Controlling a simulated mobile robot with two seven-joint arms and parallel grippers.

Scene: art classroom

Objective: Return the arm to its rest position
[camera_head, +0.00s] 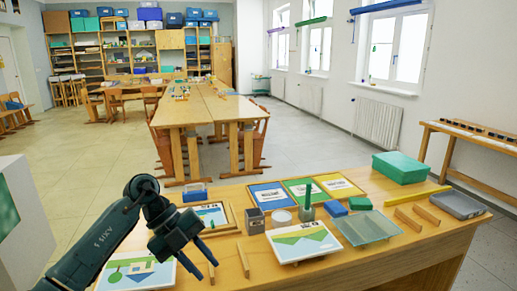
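My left arm comes in from the lower left in the head view, bent at the wrist. Its dark gripper (208,270) hangs over the near left part of the wooden table (340,268), pointing down and to the right. The two fingers are spread apart and nothing shows held in them. A small wooden strip (212,274) shows between the fingertips and seems to lie on the table. My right gripper is not in view.
The table holds a picture board (302,242), a metal cup (254,220), a green bottle (307,207), a glass tray (367,229), a green box (401,167), a grey case (458,205) and wooden strips. Open floor (85,165) lies to the left, beyond a white block (25,225).

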